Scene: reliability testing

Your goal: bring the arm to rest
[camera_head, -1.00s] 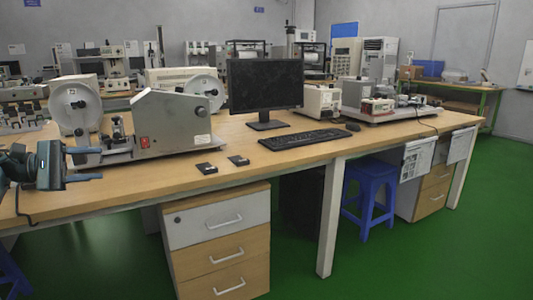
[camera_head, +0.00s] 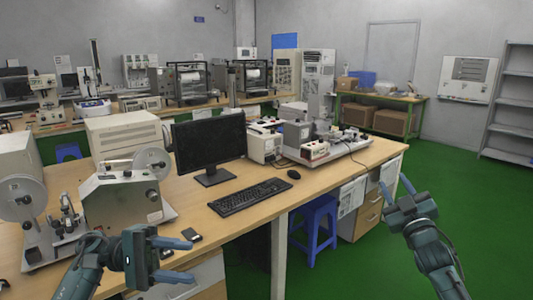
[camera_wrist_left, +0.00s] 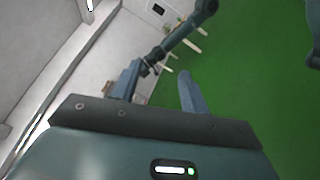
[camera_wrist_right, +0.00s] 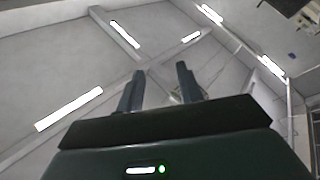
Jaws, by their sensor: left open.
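My left gripper (camera_head: 191,260) is at the lower left of the head view, in front of the wooden desk (camera_head: 240,223). Its fingers point right, are apart and hold nothing. The left wrist view shows the same two fingers (camera_wrist_left: 158,68) spread over green floor and a grey wall. My right gripper (camera_head: 394,187) is at the right of the head view, over the green floor beyond the desk's right edge. Its fingers point up and left. The right wrist view shows its two fingers (camera_wrist_right: 159,68) apart and empty, facing ceiling lights.
The desk carries a monitor (camera_head: 208,143), a keyboard (camera_head: 249,197), a mouse (camera_head: 294,174) and a grey test machine (camera_head: 120,198). A blue stool (camera_head: 316,222) stands under it. A shelf rack (camera_head: 514,105) is far right. The floor (camera_head: 355,270) between desk and right arm is clear.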

